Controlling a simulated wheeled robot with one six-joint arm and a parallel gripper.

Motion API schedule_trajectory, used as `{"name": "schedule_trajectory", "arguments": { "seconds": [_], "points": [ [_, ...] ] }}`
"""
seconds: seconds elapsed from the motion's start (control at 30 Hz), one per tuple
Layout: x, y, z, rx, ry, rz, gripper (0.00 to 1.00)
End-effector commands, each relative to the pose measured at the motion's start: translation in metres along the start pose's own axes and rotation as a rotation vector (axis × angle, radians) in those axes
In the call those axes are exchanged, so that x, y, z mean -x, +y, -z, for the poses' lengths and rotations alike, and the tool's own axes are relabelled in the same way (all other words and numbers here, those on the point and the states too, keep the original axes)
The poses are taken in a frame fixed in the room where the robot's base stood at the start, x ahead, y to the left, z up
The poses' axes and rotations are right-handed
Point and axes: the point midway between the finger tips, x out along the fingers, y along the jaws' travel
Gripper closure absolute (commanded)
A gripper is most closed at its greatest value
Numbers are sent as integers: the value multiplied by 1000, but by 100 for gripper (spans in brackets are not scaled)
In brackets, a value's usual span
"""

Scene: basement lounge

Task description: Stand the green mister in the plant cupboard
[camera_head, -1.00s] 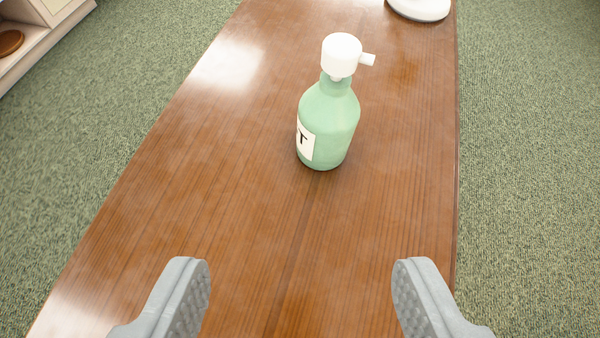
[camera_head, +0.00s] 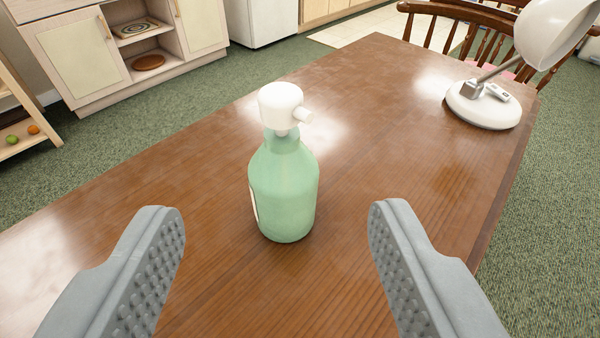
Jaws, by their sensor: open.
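The green mister (camera_head: 284,188) stands upright on the wooden table (camera_head: 400,120). It has a white spray head with a short nozzle pointing right, and a pale label at its left edge. My gripper (camera_head: 275,222) is open and empty, one finger on each side in the picture and a little nearer than the mister, not touching it. A pale wooden cupboard (camera_head: 85,60) with doors and open middle shelves stands on the floor at the upper left. I cannot tell whether it is the plant cupboard.
A white desk lamp (camera_head: 483,108) stands on the table's far right. A wooden chair (camera_head: 450,30) is behind the table. A shelf (camera_head: 15,148) with small round fruit is at the far left, and a white appliance (camera_head: 262,20) stands beyond. Green carpet lies between.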

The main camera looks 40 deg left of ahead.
Motion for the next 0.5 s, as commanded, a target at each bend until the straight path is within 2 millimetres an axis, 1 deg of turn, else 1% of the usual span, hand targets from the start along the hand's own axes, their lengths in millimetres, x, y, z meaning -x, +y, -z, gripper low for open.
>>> {"name": "schedule_trajectory", "arguments": {
  "seconds": [0.5],
  "points": [
    [-84,-1,0,-2,-3,3,43]
  ]
}}
